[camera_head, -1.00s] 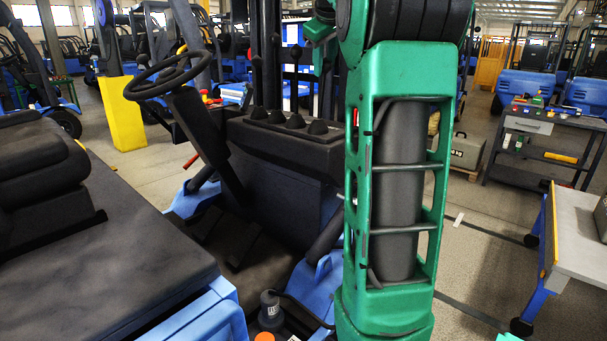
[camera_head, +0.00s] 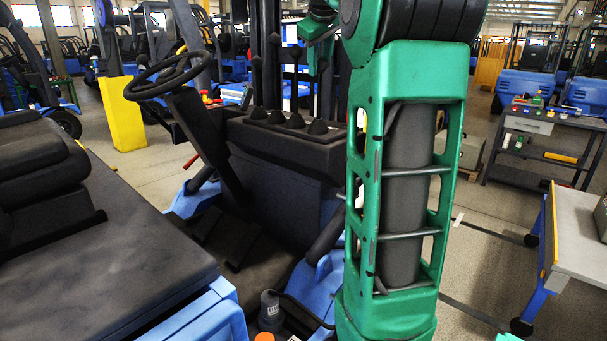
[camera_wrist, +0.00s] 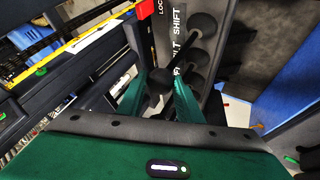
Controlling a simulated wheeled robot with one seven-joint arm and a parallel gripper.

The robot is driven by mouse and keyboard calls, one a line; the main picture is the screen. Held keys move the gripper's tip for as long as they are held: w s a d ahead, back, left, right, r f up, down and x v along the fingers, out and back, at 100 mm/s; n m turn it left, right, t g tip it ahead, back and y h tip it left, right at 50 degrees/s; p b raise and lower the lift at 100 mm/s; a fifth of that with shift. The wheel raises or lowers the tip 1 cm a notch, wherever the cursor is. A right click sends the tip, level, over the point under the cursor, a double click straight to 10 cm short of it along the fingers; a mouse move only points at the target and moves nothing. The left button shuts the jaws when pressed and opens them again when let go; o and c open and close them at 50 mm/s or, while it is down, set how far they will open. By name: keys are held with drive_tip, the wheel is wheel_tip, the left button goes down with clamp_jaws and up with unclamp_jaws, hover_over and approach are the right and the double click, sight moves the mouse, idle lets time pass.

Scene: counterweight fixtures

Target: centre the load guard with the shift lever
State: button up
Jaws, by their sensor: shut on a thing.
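In the wrist view my gripper (camera_wrist: 163,92) has its two green fingers closed around a black knob, the shift lever's as far as I can tell (camera_wrist: 160,80). Its dark rod runs up and right towards the SHIFT label (camera_wrist: 178,18). I cannot clearly pick out the load guard; dark frame parts (camera_wrist: 108,65) show left of the gripper in the wrist view.
A yellow scale strip (camera_wrist: 95,33) with a red block (camera_wrist: 145,8) lies upper left in the wrist view. In the head view the steering wheel (camera_head: 165,75) and seat (camera_head: 95,260) are left. A tool cart (camera_head: 535,135) and workbench (camera_head: 580,235) stand right.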

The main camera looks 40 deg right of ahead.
drive_tip(key=o, duration=0.8)
drive_tip(key=shift+o, duration=0.2)
drive_tip(key=v, duration=1)
idle(0.3)
